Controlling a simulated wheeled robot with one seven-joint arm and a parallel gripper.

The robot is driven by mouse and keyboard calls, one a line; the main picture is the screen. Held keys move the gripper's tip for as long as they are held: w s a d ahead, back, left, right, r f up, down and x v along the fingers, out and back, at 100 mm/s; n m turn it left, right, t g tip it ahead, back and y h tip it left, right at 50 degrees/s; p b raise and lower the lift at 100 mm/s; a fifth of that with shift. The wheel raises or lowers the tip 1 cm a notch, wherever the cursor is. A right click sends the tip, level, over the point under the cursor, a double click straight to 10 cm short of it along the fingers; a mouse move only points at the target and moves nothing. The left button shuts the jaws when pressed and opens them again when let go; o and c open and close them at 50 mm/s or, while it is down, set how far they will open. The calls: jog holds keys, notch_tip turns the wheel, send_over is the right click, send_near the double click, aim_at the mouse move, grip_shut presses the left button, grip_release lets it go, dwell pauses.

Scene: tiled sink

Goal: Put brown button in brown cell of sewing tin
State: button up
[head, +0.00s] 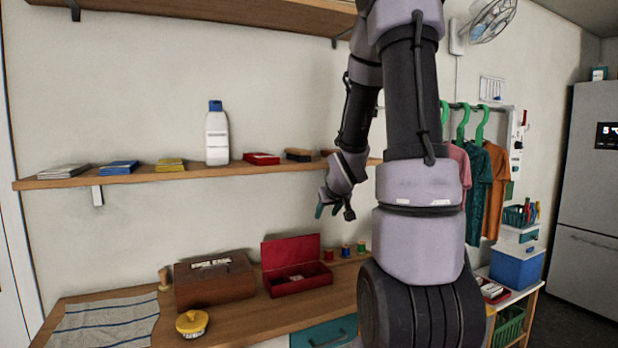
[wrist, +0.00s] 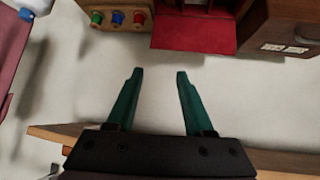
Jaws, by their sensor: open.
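An open red box (head: 303,285), which looks like the sewing tin, sits on the wooden counter with its lid (head: 290,250) raised at the back. A small pale item lies inside, but cells are too small to make out. The red lid also shows at the top of the wrist view (wrist: 195,33). My gripper (head: 334,211) hangs in the air near the wall, just below the shelf and above the red box. Its green fingers (wrist: 158,75) are spread apart with nothing between them. I cannot make out a brown button in either view.
A brown box (head: 214,280) with a label stands left of the red box. Colored spools (head: 345,250) stand to its right. A yellow round container (head: 192,322) and striped cloth (head: 105,320) lie at left. The wall shelf (head: 130,178) holds a white bottle (head: 217,138) and small packs.

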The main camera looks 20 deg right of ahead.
jog(key=s+a+r+m+y, duration=0.1)
jog(key=s+a+r, duration=0.4)
jog(key=s, duration=0.3)
jog(key=s+a+r+m+g+y, duration=0.1)
jog(key=s+a+r, duration=0.4)
jog(key=s, duration=0.3)
jog(key=s+a+r+m+g+y, duration=0.1)
jog(key=s+a+r+y, duration=0.1)
jog(key=s+a+r, duration=0.3)
jog(key=s+a, duration=0.1)
jog(key=s, duration=0.1)
jog(key=shift+s+a+r, duration=0.2)
jog(key=shift+s+r, duration=0.15)
jog(key=shift+s, duration=0.05)
